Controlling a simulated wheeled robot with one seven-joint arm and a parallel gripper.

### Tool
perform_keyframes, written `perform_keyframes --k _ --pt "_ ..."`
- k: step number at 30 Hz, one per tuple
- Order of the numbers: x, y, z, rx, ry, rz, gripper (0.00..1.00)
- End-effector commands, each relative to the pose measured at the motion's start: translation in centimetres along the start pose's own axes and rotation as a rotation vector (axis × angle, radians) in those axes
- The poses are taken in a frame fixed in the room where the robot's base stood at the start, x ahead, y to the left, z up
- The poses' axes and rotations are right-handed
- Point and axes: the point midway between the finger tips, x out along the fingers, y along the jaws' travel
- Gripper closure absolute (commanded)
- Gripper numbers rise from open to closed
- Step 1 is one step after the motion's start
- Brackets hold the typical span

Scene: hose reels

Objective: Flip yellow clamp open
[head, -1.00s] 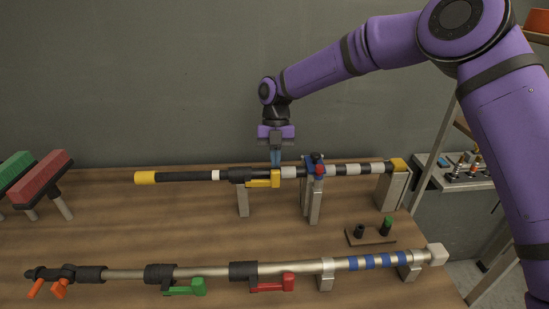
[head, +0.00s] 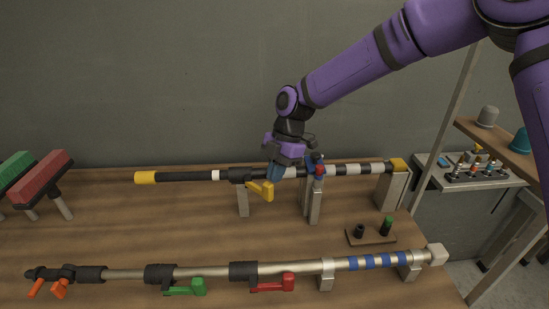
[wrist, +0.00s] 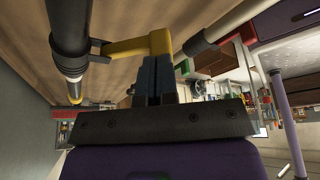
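The yellow clamp (head: 262,189) is on the black collar of the rear pole. Its lever stands out at an angle from the pole, toward the front of the table. In the wrist view the lever (wrist: 128,47) runs from the collar to an upturned end at the fingertips. My gripper (head: 273,173) is beside that end, with its blue fingers together. In the wrist view the fingers (wrist: 157,66) are side by side with only a thin line between them, and they seem to touch the lever's end. The exact contact is hidden.
The rear pole rests on grey posts (head: 314,205), with a red-and-blue piece (head: 318,169) just right of my gripper. A front pole carries a green clamp (head: 186,288) and a red clamp (head: 274,283). A small peg board (head: 371,236) lies at right.

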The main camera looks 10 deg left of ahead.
Motion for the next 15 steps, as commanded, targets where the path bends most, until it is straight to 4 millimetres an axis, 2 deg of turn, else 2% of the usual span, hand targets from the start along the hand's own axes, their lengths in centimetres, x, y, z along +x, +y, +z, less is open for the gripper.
perform_keyframes --k 15 --pt "1.4 -0.7 -3.6 0.448 -0.002 0.18 1.0"
